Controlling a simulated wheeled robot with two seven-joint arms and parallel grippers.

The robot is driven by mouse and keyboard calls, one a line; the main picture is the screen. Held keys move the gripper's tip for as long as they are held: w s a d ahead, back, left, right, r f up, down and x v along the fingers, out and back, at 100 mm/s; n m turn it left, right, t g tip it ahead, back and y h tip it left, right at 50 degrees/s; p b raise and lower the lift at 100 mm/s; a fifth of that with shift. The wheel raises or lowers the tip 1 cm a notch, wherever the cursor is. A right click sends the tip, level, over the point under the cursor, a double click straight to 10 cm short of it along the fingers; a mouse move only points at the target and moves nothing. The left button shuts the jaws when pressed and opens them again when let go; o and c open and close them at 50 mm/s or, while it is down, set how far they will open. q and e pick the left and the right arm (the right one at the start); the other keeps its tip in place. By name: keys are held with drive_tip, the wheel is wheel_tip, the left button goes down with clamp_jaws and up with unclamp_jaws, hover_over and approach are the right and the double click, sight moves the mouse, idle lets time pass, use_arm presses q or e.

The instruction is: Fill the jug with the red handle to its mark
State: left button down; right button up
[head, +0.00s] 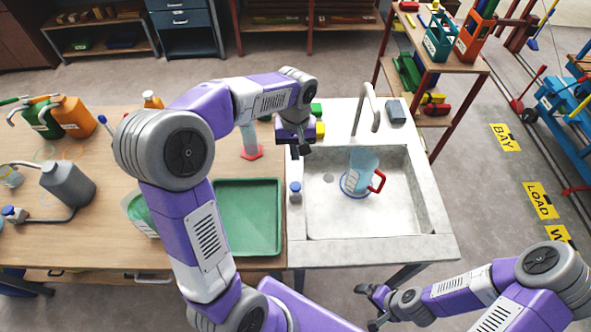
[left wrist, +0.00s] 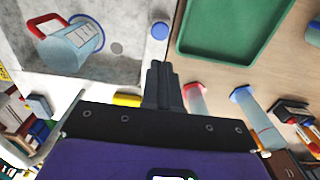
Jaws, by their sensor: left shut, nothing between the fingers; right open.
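The jug with the red handle (head: 361,172) stands upright in the sink basin (head: 400,215), roughly under the tap (head: 369,100). It is pale blue and see-through with a white label; its handle points right. The jug also shows in the left wrist view (left wrist: 72,45). I cannot tell its water level, and no stream shows. A blue-topped knob (head: 295,188) stands on the sink's left rim; it also shows in the left wrist view (left wrist: 159,30). My left gripper (head: 295,154) is shut and empty, above and behind the knob. My right gripper (head: 370,304) is open and empty, in front of the sink.
A green tray (head: 247,247) lies left of the sink. A clear cylinder with a red base (head: 251,142) stands behind it. Orange (head: 75,117) and grey (head: 68,184) cans stand at the left of the bench. A dark block (head: 396,111) sits on the sink's back right.

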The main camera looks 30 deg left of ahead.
sight(295, 185)
use_arm(q)
wheel_tip(295, 185, down, 14)
drive_tip(key=shift+r+b, duration=0.15)
drive_tip(key=shift+b, duration=0.9)
